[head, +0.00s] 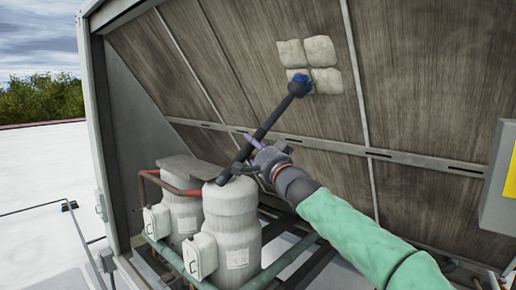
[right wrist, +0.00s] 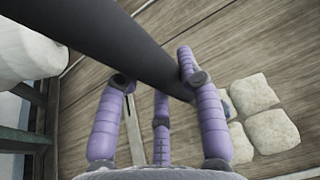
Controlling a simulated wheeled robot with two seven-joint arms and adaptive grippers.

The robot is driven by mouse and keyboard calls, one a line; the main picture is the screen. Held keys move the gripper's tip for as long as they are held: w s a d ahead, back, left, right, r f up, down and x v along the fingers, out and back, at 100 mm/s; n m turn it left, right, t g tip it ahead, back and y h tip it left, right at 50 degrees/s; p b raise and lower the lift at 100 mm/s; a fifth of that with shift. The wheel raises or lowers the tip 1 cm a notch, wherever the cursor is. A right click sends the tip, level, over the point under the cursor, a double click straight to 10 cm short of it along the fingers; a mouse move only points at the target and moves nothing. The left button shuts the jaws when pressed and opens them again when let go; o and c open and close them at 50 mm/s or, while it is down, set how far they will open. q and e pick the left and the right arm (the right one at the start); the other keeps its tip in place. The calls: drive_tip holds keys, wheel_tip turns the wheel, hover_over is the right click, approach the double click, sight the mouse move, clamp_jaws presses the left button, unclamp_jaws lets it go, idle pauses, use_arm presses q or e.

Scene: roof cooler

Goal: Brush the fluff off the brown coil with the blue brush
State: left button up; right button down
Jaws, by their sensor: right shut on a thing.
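The brown coil (head: 430,70) is a large slanted panel at the back. Several pale fluff pads (head: 320,50) sit in a cluster on its upper part; they also show at the right of the right wrist view (right wrist: 254,92). The blue brush (head: 300,84) has a blue head and a long dark handle (head: 262,130). Its head is over the lower-left pad, partly covering it; I cannot tell if they touch. My right gripper (head: 258,148) is shut on the handle, with its purple fingers around it in the wrist view (right wrist: 160,78). My left gripper is not in view.
Two white-grey cylinders (head: 232,212) with side boxes stand below the coil, close to the handle's lower end. Red and green pipes (head: 270,262) run around them. A grey box (head: 499,190) is at the right edge. White roof (head: 40,180) lies open at left.

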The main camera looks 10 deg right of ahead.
drive_tip(key=w+a, duration=0.2)
drive_tip(key=w, duration=0.1)
drive_tip(key=shift+w+a+r, duration=0.1)
drive_tip(key=shift+w+a, duration=0.2)
drive_tip(key=shift+a, duration=0.1)
drive_tip(key=shift+d, duration=0.1)
idle(0.4)
drive_tip(key=s+d, duration=0.5)
drive_tip(key=s, duration=0.2)
drive_tip(key=shift+s+d, duration=0.3)
drive_tip(key=shift+d, duration=0.1)
idle(0.5)
drive_tip(key=s+d, duration=0.4)
drive_tip(key=s, duration=0.1)
drive_tip(key=shift+s+d, duration=0.25)
drive_tip(key=shift+s, duration=0.15)
idle(0.7)
drive_tip(key=w+a, duration=0.6)
drive_tip(key=w, duration=0.1)
drive_tip(key=shift+w, duration=0.35)
idle(0.9)
